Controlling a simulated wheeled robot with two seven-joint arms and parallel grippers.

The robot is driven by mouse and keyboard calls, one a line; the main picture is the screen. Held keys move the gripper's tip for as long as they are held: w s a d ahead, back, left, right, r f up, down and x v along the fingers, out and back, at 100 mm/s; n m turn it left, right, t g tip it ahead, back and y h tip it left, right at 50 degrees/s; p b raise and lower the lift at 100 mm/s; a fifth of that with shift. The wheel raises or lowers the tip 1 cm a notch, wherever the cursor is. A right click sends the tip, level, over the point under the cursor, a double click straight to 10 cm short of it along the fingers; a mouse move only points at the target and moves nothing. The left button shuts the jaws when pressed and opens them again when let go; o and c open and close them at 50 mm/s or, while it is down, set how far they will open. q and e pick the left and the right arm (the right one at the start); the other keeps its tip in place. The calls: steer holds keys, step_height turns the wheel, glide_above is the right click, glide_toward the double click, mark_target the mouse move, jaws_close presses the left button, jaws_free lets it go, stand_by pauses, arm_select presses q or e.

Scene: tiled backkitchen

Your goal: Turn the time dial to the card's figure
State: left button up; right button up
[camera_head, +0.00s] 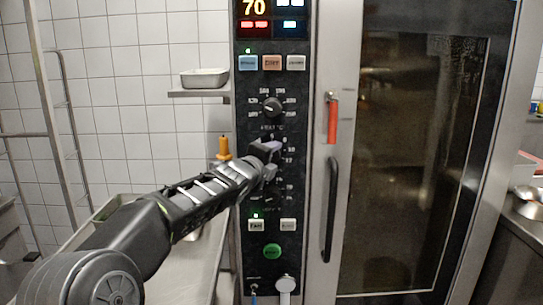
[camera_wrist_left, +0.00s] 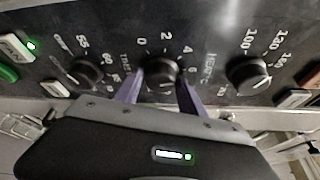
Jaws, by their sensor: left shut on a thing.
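The time dial (camera_wrist_left: 162,72) is the middle of three black knobs in the left wrist view, with figures such as 0, 2 and 4 around it. My left gripper (camera_head: 267,150) reaches the oven's control panel (camera_head: 256,211). In the left wrist view, the purple fingers of my left gripper (camera_wrist_left: 161,80) are shut on the dial, one on each side. In the head view the gripper mostly covers this dial. The dial's exact setting is hard to read. I cannot make out a card. My right gripper is not in view.
The heat dial (camera_head: 272,106) is just above the gripped one. The bottom dial shows in the left wrist view (camera_wrist_left: 86,72). Right of the panel are a red handle (camera_head: 332,118) and the glass door (camera_head: 405,150). A small shelf (camera_head: 190,93) holds a pale dish (camera_head: 205,78).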

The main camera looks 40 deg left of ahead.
arm_select(q)
steer(key=shift+m+g+p, duration=0.5)
steer(key=shift+m+p, duration=0.1)
steer(key=shift+m, duration=0.5)
steer(key=shift+d, duration=0.1)
steer(key=shift+f, duration=0.1)
steer(key=o, duration=1.2)
steer(key=shift+s, duration=0.1)
steer(key=b+v, duration=0.1)
steer(key=v, duration=0.6)
steer(key=shift+s+d+b, duration=0.15)
steer(key=shift+s+b, duration=0.1)
steer(key=shift+b, duration=0.05)
